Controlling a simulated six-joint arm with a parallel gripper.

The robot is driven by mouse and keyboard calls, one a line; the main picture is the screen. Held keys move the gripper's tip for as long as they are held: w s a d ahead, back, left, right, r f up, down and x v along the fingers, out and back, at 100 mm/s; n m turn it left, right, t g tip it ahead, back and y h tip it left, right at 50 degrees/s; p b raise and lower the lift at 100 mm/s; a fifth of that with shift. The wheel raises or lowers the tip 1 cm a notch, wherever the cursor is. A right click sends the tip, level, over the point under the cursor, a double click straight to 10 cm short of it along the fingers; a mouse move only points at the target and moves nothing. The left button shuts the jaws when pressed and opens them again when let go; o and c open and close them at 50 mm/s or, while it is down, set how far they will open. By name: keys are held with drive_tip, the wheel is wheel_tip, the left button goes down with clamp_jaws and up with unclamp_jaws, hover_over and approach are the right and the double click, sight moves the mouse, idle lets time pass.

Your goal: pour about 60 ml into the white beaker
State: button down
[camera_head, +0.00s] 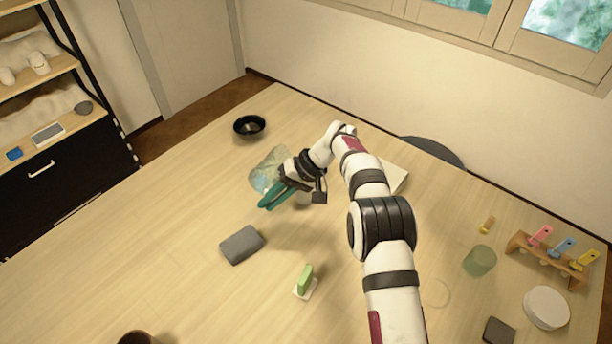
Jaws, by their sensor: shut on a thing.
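My gripper (272,197), with teal fingers, is above the middle of the table. It is shut on what looks like a clear, bluish glass vessel (266,165), which shows just behind and left of the fingers and seems tilted. The exact grip and the liquid level are too small to tell. No stream of liquid can be made out.
A black bowl (249,126) stands behind. A grey block (241,245) and a green-handled item (305,281) lie in front. At right are a green translucent cup (480,260), a rack (518,243) of coloured tools and a white disc (546,308).

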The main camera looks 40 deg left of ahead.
sight(270, 186)
drive_tip(key=shift+a+r+g+y, duration=0.1)
drive_tip(key=shift+r+g+y, duration=1)
drive_tip(key=shift+r+g, duration=0.2)
drive_tip(key=shift+r+g+y, duration=0.6)
drive_tip(key=shift+g, duration=0.1)
drive_tip(key=shift+r, duration=0.1)
drive_tip(key=shift+w+d+r+g+y, duration=0.1)
drive_tip(key=shift+w+d+g+y, duration=0.2)
drive_tip(key=shift+d, duration=0.1)
drive_tip(key=shift+s+a+r, duration=0.1)
drive_tip(key=shift+s+r, duration=0.05)
drive_tip(key=shift+r+g+y, duration=0.2)
drive_tip(key=shift+g+y, duration=0.1)
drive_tip(key=shift+g, duration=0.1)
idle(0.5)
drive_tip(key=shift+a+r, duration=0.15)
drive_tip(key=shift+r, duration=0.1)
idle(0.6)
